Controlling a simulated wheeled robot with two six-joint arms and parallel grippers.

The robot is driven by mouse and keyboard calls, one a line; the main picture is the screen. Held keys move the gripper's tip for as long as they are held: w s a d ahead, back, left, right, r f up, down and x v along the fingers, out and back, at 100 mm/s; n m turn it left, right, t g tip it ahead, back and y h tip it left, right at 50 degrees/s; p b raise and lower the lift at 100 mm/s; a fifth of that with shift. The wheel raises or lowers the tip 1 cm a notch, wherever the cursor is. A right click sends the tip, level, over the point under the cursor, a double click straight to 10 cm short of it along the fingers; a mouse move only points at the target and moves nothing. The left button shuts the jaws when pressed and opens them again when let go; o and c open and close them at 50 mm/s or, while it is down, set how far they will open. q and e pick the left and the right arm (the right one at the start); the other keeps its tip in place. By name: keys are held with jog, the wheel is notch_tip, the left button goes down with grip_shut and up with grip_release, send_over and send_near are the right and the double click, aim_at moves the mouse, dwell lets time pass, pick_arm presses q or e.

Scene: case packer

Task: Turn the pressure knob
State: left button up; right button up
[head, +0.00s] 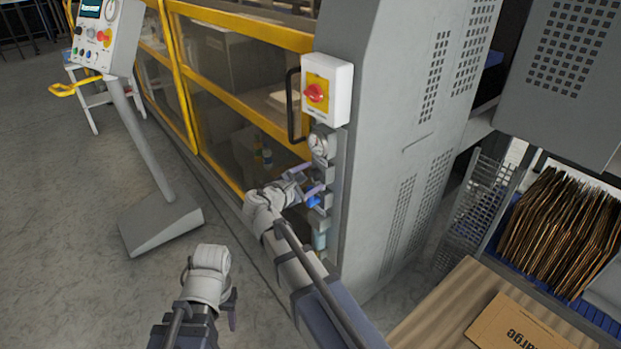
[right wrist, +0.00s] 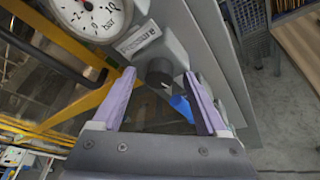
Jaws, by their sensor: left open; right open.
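The pressure knob (right wrist: 159,72) is a dark grey cylinder below a round bar gauge (right wrist: 92,14) and a small white label (right wrist: 138,39). In the head view the gauge (head: 319,146) sits on the machine's corner post, and my right gripper largely covers the knob. My right gripper (head: 309,183) is open at the regulator unit. In the right wrist view its two purple fingers (right wrist: 159,78) stand either side of the knob; I cannot tell whether they touch it. My left gripper (head: 233,308) is low over the floor, away from the machine, and holds nothing visible.
A red rotary switch (head: 315,93) on a white and yellow box is above the gauge. A blue part (right wrist: 182,108) lies just beyond the knob. A black door handle (head: 293,105) is close on the left. A control pedestal (head: 150,140) stands left, with open floor around it.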

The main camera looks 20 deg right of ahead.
jog(key=p+v, duration=0.2)
jog(key=v, duration=0.5)
jog(key=shift+s+a, duration=0.2)
jog(key=shift+a, duration=0.15)
jog(key=s+d+f+m+g+y, duration=0.1)
jog(key=s+f+m+g+y, duration=0.7)
jog(key=s+f+m, duration=0.6)
jog(key=s+a+y+p, duration=0.1)
jog(key=s+a, duration=0.2)
jog(key=a, duration=0.4)
jog(key=s+a+n+g+y+p, duration=0.1)
jog(key=s+a, duration=0.3)
jog(key=a, duration=0.2)
jog(key=shift+a+y, duration=0.4)
jog(key=shift+r, duration=0.1)
dwell(1.9)
